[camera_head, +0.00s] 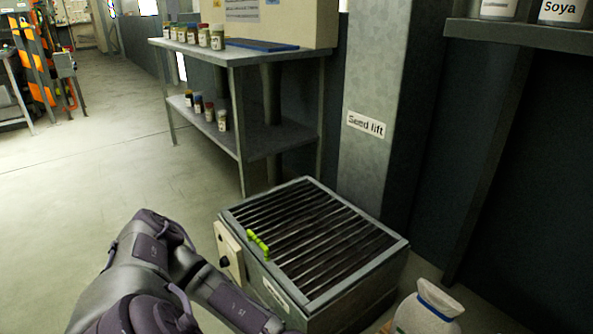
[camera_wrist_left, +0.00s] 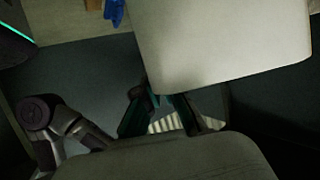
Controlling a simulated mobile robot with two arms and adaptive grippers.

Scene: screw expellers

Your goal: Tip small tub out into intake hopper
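The intake hopper (camera_head: 389,255) is probably the low metal box with a dark slatted top at the foot of the seed lift, in the head view. My left arm comes in from the left along its near-left side; its gripper is outside that view. In the left wrist view my left gripper (camera_wrist_left: 164,104) shows dark teal fingers. A big pale rounded object (camera_wrist_left: 225,45) lies at or over their tips; I cannot tell whether it is the small tub or whether the fingers hold it. Pale stripes show between the fingers. My right gripper is not in view.
A small green item (camera_head: 258,243) sits at the hopper's left edge. A tied white sack (camera_head: 430,308) stands at its right front. A metal shelf table (camera_head: 275,146) with several jars stands behind. The seed lift column (camera_head: 372,90) rises behind the hopper. Floor at left is clear.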

